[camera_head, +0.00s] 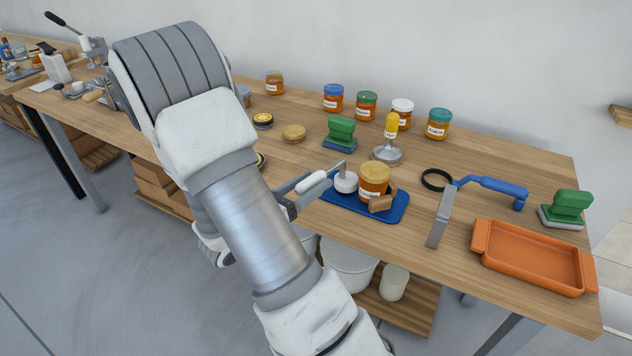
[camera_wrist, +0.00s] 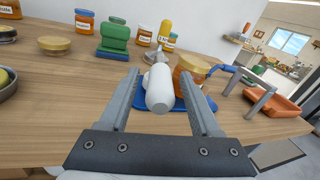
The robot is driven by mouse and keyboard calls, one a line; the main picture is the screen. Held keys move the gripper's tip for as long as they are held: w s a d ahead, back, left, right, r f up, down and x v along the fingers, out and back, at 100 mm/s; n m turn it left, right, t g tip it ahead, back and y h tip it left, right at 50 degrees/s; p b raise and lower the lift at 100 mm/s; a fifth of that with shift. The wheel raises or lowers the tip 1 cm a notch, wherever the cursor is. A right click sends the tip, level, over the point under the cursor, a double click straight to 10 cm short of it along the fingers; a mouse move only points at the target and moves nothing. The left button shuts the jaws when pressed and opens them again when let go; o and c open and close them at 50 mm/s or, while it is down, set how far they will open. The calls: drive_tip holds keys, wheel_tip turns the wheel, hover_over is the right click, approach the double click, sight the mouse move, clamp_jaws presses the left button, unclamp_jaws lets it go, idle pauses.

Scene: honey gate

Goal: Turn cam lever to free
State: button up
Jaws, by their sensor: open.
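A blue base plate (camera_head: 390,212) lies near the table's front edge. On it stand a white round cam post (camera_head: 345,183), an amber jar with a tan lid (camera_head: 375,178) and a brown wooden block (camera_head: 382,203). The cam lever (camera_head: 313,184) has a white grip and sticks out to the left of the post. In the wrist view the white grip (camera_wrist: 160,92) points at the camera, between my open fingers. My gripper (camera_wrist: 165,85) is open around the lever grip; whether a finger touches it I cannot tell. My gripper (camera_head: 303,190) is partly hidden by my arm in the head view.
An orange tray (camera_head: 530,258), a blue-handled tool (camera_head: 490,184) and a grey upright bracket (camera_head: 440,217) stand to the right. Several jars line the back.

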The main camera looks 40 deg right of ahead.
drive_tip(key=shift+w+d, duration=0.1)
drive_tip(key=shift+d, duration=0.75)
clamp_jaws()
idle(0.8)
